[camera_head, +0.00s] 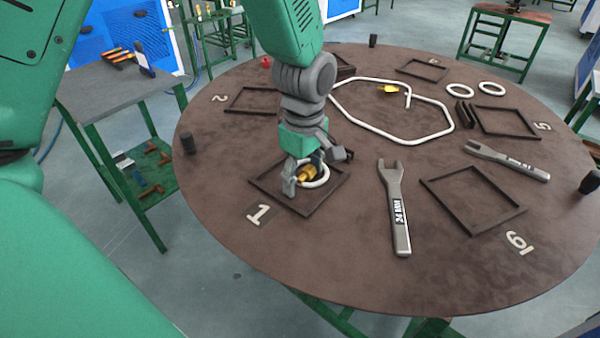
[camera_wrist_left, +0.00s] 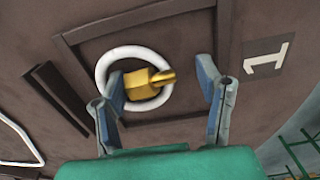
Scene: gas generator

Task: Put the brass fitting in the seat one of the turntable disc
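The brass fitting (camera_head: 306,174) lies at a white ring (camera_head: 323,180) inside the square dark frame of seat one (camera_head: 329,198) on the brown turntable disc (camera_head: 330,260). In the left wrist view the fitting (camera_wrist_left: 146,86) appears within the white ring (camera_wrist_left: 134,50), its narrow end to the right. My left gripper (camera_head: 316,172) points down over seat one. Its fingers (camera_wrist_left: 160,75) are apart on either side of the fitting. The left-hand finger overlaps the fitting's end; contact cannot be told. A clear gap shows at the other finger. My right gripper is not in view.
Two wrenches (camera_head: 395,205) (camera_head: 508,160) lie right of seat one. An empty frame (camera_head: 473,200) marked 6 is beyond. A bent white tube (camera_head: 392,138) and another brass piece (camera_head: 388,89) lie farther back. A side table (camera_head: 115,95) stands left.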

